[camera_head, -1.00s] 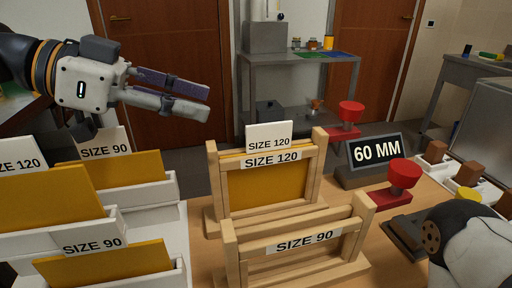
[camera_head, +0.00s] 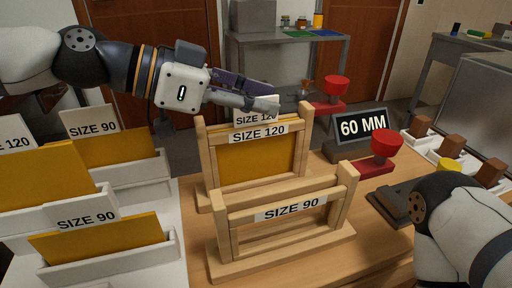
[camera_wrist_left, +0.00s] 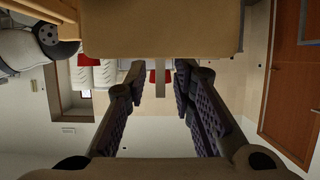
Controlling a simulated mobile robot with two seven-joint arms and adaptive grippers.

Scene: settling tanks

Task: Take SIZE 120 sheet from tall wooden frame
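The tall wooden frame (camera_head: 303,148) stands on the table with SIZE 120 on its bar. It holds an upright yellow sheet (camera_head: 255,168), with a white SIZE 120 tab (camera_head: 255,119) above the bar. My left gripper (camera_head: 272,96) is at the tab's top and covers its upper edge. Whether it touches the tab I cannot tell.
A lower SIZE 90 wooden frame (camera_head: 346,208) stands empty in front. White racks with yellow sheets (camera_head: 105,240) are at the left. A 60 MM sign (camera_head: 362,125), red-topped pieces (camera_head: 385,145) and a dark plate (camera_head: 385,206) are at the right.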

